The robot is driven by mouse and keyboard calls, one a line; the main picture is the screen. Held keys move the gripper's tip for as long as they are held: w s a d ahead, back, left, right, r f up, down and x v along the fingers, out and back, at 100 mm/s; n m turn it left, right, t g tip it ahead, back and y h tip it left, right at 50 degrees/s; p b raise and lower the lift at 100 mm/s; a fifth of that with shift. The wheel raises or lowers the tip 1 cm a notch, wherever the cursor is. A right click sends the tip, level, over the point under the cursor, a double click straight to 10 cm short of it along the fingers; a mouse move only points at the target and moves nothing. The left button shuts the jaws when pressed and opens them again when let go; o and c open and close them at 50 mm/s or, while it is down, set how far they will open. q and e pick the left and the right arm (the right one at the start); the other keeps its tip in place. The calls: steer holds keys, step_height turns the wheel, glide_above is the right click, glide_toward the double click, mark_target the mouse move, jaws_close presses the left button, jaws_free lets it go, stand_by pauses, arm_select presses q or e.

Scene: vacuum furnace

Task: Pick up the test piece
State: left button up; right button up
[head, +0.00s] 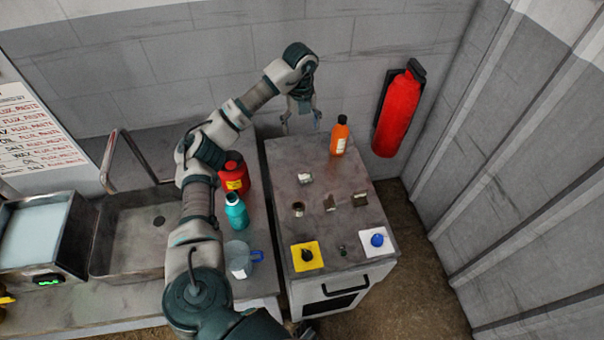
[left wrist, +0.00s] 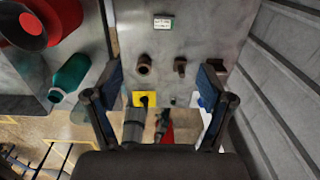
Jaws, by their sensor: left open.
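My left gripper (head: 302,118) hangs open and empty above the back of the grey furnace cabinet (head: 285,165), fingers pointing down. In the left wrist view its two blue-padded fingers (left wrist: 161,80) are spread wide with nothing between them. Small brown metal parts stand on the cabinet top: a round hollow one (head: 298,209), a narrow one (head: 330,203) and a blocky one (head: 360,199). The hollow part (left wrist: 144,63) and another brown part (left wrist: 180,65) also show in the wrist view. I cannot tell which is the test piece. My right gripper is not in view.
An orange bottle (head: 339,135) stands at the cabinet's back edge, near the gripper. A small white-faced block (head: 305,178), a black knob on yellow (head: 307,256) and a blue knob (head: 377,240) share the top.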

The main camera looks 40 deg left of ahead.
arm_select(q)
steer(key=d+f+b, duration=0.3)
steer(key=f+b, duration=0.1)
steer(key=b, duration=0.1)
glide_above(305, 176)
steer(key=f, duration=1.2)
steer(key=shift+w+d+f, duration=0.1)
steer(key=shift+w+f, duration=0.1)
steer(key=shift+w, duration=0.05)
steer(key=f, duration=0.5)
steer(key=shift+s+a+f, duration=0.1)
steer(key=shift+s+a, duration=0.1)
steer(key=shift+a, duration=0.1)
steer(key=shift+f, duration=0.4)
steer(key=shift+d+f, duration=0.1)
steer(key=shift+d, duration=0.25)
steer(key=c, duration=1.5)
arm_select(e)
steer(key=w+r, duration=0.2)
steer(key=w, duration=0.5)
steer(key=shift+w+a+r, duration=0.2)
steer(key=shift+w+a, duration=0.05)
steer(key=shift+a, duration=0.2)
